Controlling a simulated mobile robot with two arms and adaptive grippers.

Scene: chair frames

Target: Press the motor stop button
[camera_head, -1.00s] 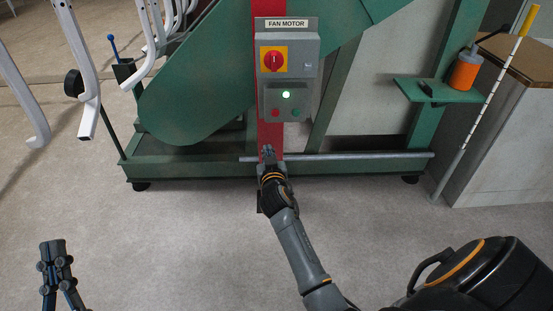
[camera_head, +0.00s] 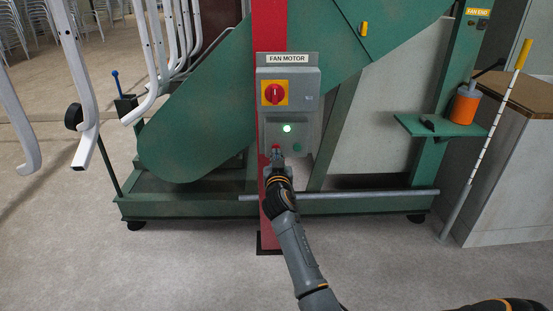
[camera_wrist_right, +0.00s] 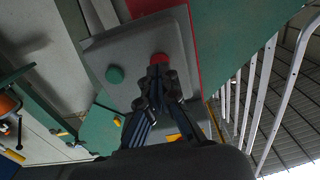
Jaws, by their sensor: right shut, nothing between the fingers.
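The grey fan motor control box (camera_head: 306,95) is mounted on a red post under a "FAN MOTOR" label. It carries a red rotary switch on a yellow plate (camera_head: 273,93), a lit whitish-green lamp (camera_head: 287,128) and a green button (camera_head: 297,147). The red stop button (camera_wrist_right: 159,58) shows in the right wrist view just beyond my fingertips, beside the green button (camera_wrist_right: 115,74). My right gripper (camera_head: 277,152) is shut and empty, its tips at the red button. I cannot tell whether they touch it. My left gripper is out of view.
A green machine frame (camera_head: 200,120) stands behind the post, with a grey bar (camera_head: 350,195) along its base. White chair frames (camera_head: 75,80) hang at left. A green shelf (camera_head: 440,126) holds an orange container (camera_head: 465,105) at right. The floor in front is clear.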

